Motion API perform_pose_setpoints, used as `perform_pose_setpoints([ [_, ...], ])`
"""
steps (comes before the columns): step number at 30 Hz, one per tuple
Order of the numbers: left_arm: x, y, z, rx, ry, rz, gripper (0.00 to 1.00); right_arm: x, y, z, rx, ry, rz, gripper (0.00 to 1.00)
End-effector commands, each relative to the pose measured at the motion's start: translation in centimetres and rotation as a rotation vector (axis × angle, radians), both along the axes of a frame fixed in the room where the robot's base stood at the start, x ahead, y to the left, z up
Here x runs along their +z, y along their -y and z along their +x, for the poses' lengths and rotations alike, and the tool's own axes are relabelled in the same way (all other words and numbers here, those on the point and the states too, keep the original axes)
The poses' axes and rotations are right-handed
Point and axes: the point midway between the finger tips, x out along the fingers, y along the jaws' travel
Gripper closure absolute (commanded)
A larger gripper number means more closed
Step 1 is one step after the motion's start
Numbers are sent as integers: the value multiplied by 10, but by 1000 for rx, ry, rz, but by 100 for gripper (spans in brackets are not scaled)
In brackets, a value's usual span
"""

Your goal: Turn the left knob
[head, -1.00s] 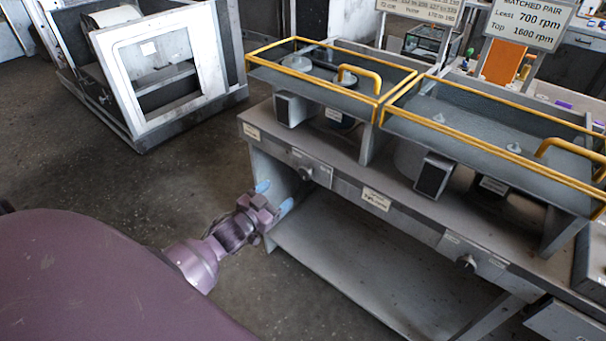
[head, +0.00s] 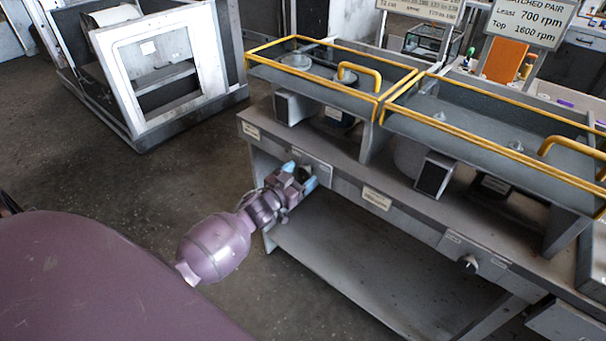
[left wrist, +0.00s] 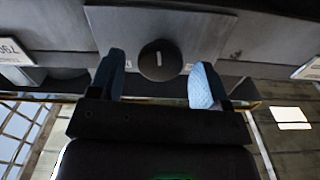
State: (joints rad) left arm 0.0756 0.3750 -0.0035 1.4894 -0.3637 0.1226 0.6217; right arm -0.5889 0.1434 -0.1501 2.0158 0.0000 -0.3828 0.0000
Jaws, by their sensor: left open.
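The left knob (left wrist: 160,61) is a dark round knob with a pale mark line, on a grey panel (left wrist: 205,35) of the bench front. In the left wrist view it shows between the two blue fingertips of my left gripper (left wrist: 159,78), with a gap on each side. In the head view my left gripper (head: 300,175) is at the left panel, open, and largely hides the knob. I cannot tell how far the fingertips reach along it. My right gripper is not in view.
A second knob (head: 468,263) sits on the bench front further right. Yellow-railed trays (head: 480,130) stand on the bench (head: 240,128). A lower shelf (head: 340,270) lies under the front. A white-framed cabinet (head: 150,60) stands at the back left, with open floor before it.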

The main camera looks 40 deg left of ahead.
Motion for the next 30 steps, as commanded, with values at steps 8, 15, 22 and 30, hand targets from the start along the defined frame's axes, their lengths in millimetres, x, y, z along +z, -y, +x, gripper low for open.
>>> perform_pose_setpoints([
  [8,0,1,12,0,0,0,29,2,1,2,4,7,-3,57],
  [15,0,1,12,0,0,0,34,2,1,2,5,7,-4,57],
  [22,0,1,11,0,0,0,69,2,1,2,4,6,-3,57],
  [30,0,1,11,0,1,15,78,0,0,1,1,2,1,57],
])
